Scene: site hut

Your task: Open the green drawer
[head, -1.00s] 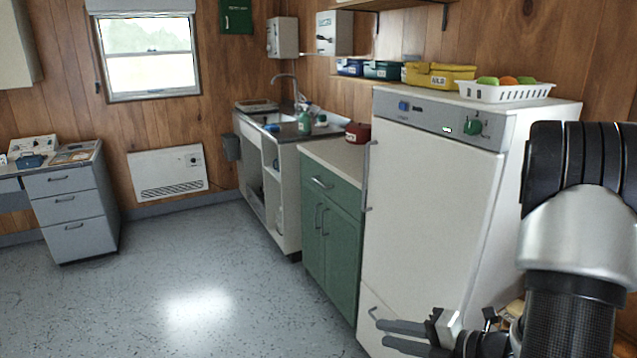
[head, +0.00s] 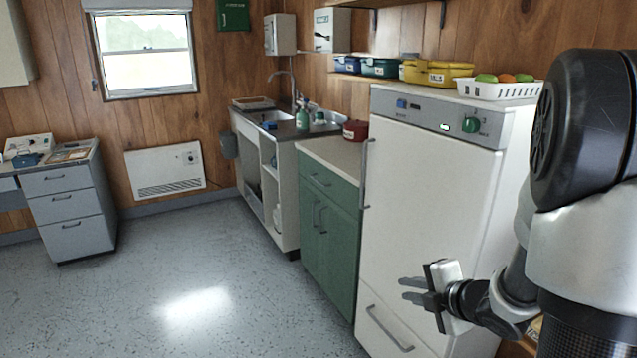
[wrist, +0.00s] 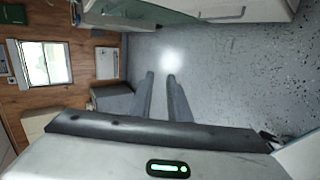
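The green drawer (head: 326,180) is the top front of the green cabinet, between the sink unit and the white fridge. It looks shut, with a grey bar handle (head: 320,179) across it. Below it are two green doors with upright handles. My gripper (head: 408,289) is in front of the fridge's lower part, to the right of and below the drawer, apart from it. In the wrist view, the two fingers (wrist: 160,98) are apart with only floor between them, so my gripper is open and empty. A green cabinet front (wrist: 165,12) shows at the top there.
The white fridge (head: 425,190) stands right beside the green cabinet, with its long handle (head: 366,172) sticking out near the drawer. A red pot (head: 355,130) stands on the worktop. The speckled floor (head: 230,280) in front is clear.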

